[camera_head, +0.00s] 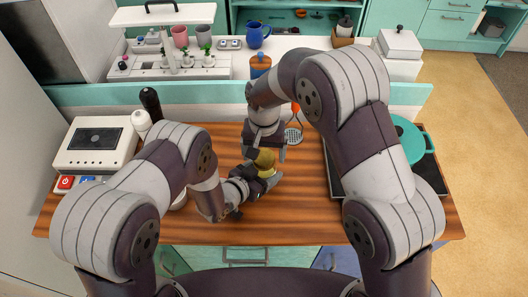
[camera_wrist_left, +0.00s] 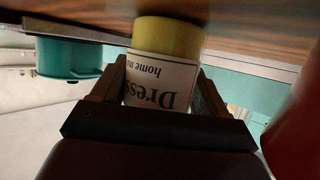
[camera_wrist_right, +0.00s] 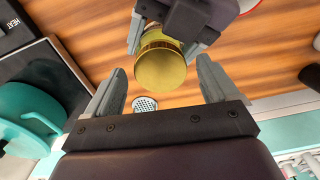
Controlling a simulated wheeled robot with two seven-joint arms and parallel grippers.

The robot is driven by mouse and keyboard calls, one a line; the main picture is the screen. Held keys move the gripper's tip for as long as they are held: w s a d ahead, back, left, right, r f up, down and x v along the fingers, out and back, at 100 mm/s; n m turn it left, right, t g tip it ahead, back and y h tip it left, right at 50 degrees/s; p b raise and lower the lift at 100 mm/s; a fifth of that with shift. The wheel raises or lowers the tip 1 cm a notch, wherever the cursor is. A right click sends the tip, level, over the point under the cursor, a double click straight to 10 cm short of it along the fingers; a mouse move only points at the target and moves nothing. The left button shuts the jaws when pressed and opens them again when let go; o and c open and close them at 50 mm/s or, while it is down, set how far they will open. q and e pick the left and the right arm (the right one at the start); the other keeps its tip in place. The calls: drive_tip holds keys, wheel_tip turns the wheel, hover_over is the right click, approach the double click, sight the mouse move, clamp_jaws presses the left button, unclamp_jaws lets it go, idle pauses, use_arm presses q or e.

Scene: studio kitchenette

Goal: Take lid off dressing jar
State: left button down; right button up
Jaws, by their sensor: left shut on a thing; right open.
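The dressing jar has a gold lid (camera_head: 265,157) and stands out near the middle of the wooden counter. In the left wrist view the jar (camera_wrist_left: 160,88) shows a white "Dress..." label and yellow contents; its lid is hidden there. My left gripper (camera_head: 256,183) is shut around the jar's side, low over the counter. My right gripper (camera_head: 264,150) is open and comes down from above. In the right wrist view the round lid (camera_wrist_right: 162,68) is seen from the top, between and just beyond the two open fingertips, with a gap on each side.
A teal pot (camera_head: 408,143) stands on the black hob (camera_head: 430,175) at the right. A slotted utensil (camera_head: 293,135) lies behind the jar. A white appliance (camera_head: 93,146), a dark-topped mill (camera_head: 150,102) and a white bottle (camera_head: 141,124) stand at the left. The front middle counter is clear.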

wheel_tip(320, 180, up, 4)
use_arm(q)
drive_tip(key=shift+r, duration=0.1)
use_arm(e)
drive_tip(key=shift+r, duration=0.3)
drive_tip(key=shift+c, duration=0.4)
wheel_tip(320, 180, up, 3)
drive_tip(key=m, duration=0.3)
drive_tip(key=shift+f, duration=0.2)
wheel_tip(320, 180, down, 8)
drive_tip(key=shift+r, duration=0.15)
drive_tip(key=c, duration=1.1)
drive_tip(key=n, duration=0.3)
